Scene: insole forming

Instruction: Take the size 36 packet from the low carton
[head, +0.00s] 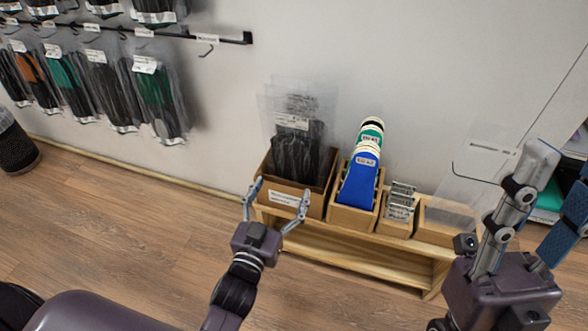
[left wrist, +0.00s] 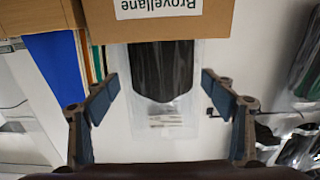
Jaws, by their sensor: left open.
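The low carton (head: 282,198) is brown cardboard with a white label on its front. It holds several clear packets with dark insoles (head: 297,155), standing upright and rising above its rim. I cannot read a size on any packet. My left gripper (head: 281,190) is open and empty in front of the carton, fingers spread toward its front. In the left wrist view, the carton (left wrist: 208,22) shows upside down at the top, with a packet with a dark insole (left wrist: 160,75) beyond it, in line with the gap between the fingers. My right gripper (head: 565,160) is open at the right edge, away from the carton.
The carton stands on a low wooden bench (head: 400,262). Beside it are a wooden box (head: 352,217) with blue and green insoles (head: 360,176) and smaller boxes (head: 397,207). Packets hang from a wall rack (head: 90,85) at upper left. The floor (head: 110,215) at left is mostly clear.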

